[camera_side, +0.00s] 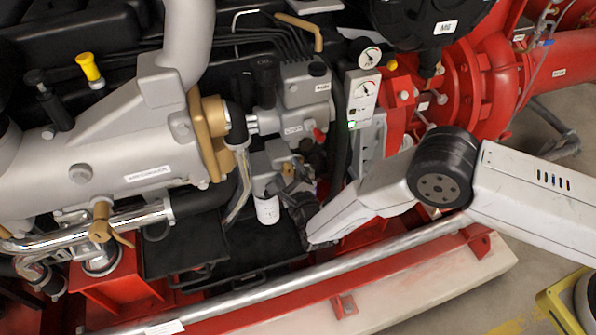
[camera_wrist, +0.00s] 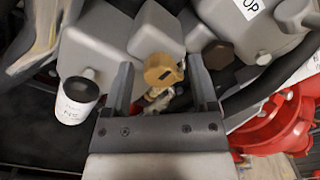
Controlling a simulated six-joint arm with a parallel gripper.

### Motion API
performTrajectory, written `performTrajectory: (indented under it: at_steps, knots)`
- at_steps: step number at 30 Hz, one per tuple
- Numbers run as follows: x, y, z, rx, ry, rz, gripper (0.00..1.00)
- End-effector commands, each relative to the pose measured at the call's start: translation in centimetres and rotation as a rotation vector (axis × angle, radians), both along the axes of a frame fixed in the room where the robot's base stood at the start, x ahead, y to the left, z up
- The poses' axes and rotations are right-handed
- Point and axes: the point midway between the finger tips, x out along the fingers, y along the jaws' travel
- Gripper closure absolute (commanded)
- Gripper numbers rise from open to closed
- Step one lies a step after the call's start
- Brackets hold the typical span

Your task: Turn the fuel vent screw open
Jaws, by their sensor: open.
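A brass-coloured screw head with a dark slot (camera_wrist: 162,70), which looks like the fuel vent screw, shows in the wrist view on a grey housing. My gripper (camera_wrist: 160,82) is open, with one finger on each side of the screw in the picture. I cannot tell whether the fingers are level with it or still short of it; no contact is visible. In the side view my gripper (camera_side: 291,183) is at the grey fuel filter housing (camera_side: 268,160), and it mostly hides the screw there.
A white filter canister (camera_wrist: 78,92) hangs left of the fingers; it also shows in the side view (camera_side: 267,209). A dark hose (camera_wrist: 265,85) runs close on the right. A metal rail (camera_side: 370,255) passes below my wrist. Gauges (camera_side: 364,90) and red pump parts (camera_side: 470,85) stand to the right.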

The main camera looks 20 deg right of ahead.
Motion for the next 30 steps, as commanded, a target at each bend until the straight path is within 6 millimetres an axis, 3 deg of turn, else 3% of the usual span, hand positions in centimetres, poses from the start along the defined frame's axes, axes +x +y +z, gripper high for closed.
performTrajectory:
  at_steps: [5,12,30]
  knots:
    - [0.00,-0.01,-0.01,0.000,0.000,0.000,0.25]
    - [-0.02,0.00,0.00,0.000,0.000,0.000,0.98]
    - [-0.04,0.02,0.01,-0.112,0.000,0.000,1.00]
